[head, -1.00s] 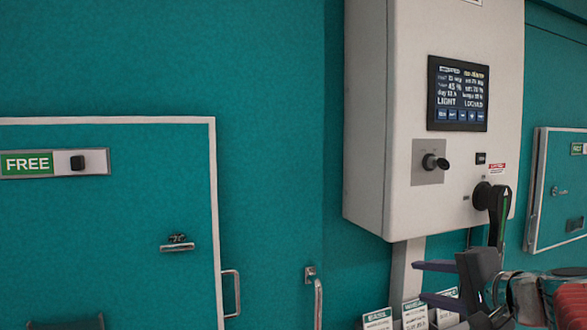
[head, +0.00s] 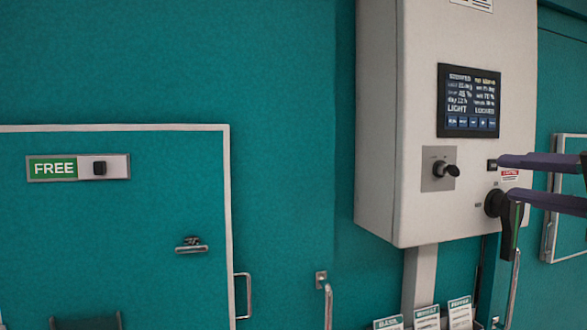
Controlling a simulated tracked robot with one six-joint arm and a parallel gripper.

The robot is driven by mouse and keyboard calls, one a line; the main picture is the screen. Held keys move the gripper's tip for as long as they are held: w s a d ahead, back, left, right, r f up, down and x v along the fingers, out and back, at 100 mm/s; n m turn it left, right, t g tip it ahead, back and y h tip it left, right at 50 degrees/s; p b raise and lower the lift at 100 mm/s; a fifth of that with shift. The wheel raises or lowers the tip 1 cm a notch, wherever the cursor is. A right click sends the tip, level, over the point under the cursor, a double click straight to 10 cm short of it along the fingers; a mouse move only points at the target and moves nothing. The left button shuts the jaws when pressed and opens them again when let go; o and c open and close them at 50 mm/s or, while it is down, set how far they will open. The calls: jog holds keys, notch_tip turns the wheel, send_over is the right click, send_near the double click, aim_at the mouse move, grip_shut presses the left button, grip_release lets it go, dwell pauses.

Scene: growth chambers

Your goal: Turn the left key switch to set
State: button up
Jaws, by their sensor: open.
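The key switch (head: 447,170) is a black knob with a key-like stem on a square metal plate. It sits on the front of the white control box (head: 378,130), below its screen. The stem points right and slightly down; its set mark cannot be read. My gripper (head: 504,178) enters from the right edge with two dark purple fingers spread apart and pointing left. It is open and empty. Its tips appear right of the key switch, overlapping the area above the black rotary handle (head: 507,212); the depth gap cannot be told.
The lit screen (head: 468,101) is above the switch. A teal door (head: 120,235) with a FREE sign (head: 53,169) and a latch (head: 192,245) is at left. Labelled cards (head: 427,318) stand below the box. Another framed door (head: 570,235) is at right.

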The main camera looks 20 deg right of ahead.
aim_at(460, 172)
jog(key=shift+w, duration=0.1)
jog(key=shift+w+a, duration=0.2)
jog(key=shift+w, duration=6.65)
jog(key=shift+c, duration=0.2)
jog(key=shift+f, duration=0.1)
jog(key=c, duration=0.9)
jog(key=shift+d, duration=0.2)
grip_shut()
jog(key=shift+a, duration=0.1)
